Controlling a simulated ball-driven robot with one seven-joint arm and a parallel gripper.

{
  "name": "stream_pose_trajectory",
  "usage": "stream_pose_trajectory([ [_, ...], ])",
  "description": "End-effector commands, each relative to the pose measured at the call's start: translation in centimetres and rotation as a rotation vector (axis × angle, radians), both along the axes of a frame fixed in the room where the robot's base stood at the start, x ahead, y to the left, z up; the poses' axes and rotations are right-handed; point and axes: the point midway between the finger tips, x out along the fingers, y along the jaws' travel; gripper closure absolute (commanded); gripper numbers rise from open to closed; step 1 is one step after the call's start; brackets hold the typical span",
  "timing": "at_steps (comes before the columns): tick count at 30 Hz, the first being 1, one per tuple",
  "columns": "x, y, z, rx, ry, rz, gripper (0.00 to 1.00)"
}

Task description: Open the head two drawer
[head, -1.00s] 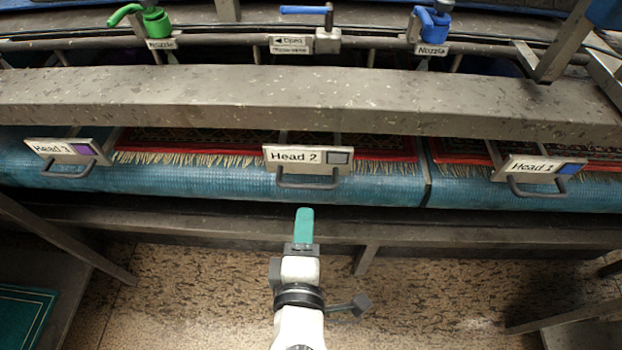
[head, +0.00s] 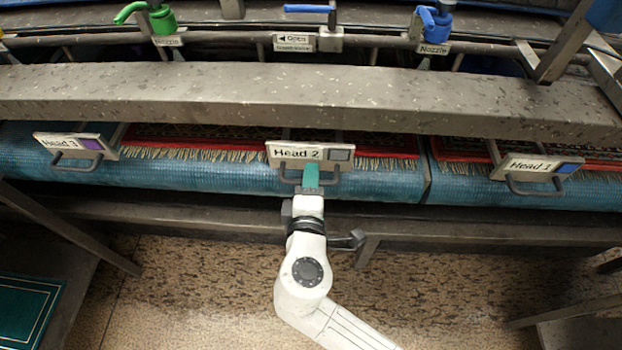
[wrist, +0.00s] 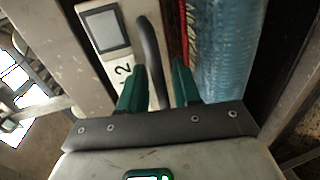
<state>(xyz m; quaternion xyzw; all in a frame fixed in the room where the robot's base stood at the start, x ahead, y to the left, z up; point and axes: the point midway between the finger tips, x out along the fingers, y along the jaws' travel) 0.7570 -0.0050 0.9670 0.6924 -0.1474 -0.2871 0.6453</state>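The Head 2 drawer front is a pale plate (head: 309,152) with a grey square, in the middle of the head view. A dark bar handle (head: 290,178) hangs below it. In the wrist view the handle (wrist: 150,55) runs down between the two green fingers of my gripper (wrist: 158,85). The fingers are apart, one on each side of the handle, with some room visible around it. In the head view my gripper (head: 311,176) is at the handle and covers its middle part.
The Head 3 plate (head: 70,144) is at left and the Head 1 plate (head: 540,165) at right, each with its own handle. A thick metal beam (head: 300,95) crosses above. A blue roller (head: 220,178) lies behind the handles, with a red fringed rug on it.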

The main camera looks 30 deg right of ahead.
Motion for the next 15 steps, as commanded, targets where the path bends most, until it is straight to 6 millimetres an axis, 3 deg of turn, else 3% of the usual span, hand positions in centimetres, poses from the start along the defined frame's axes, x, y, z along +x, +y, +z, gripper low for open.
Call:
stream_pose_trajectory([
  [2, -0.01, 0.00, 0.01, 0.000, 0.000, 0.000, 0.68],
  [12, -0.02, 0.03, 0.01, 0.000, 0.000, 0.000, 0.99],
  [15, -0.03, 0.03, 0.01, 0.000, 0.000, 0.000, 1.00],
])
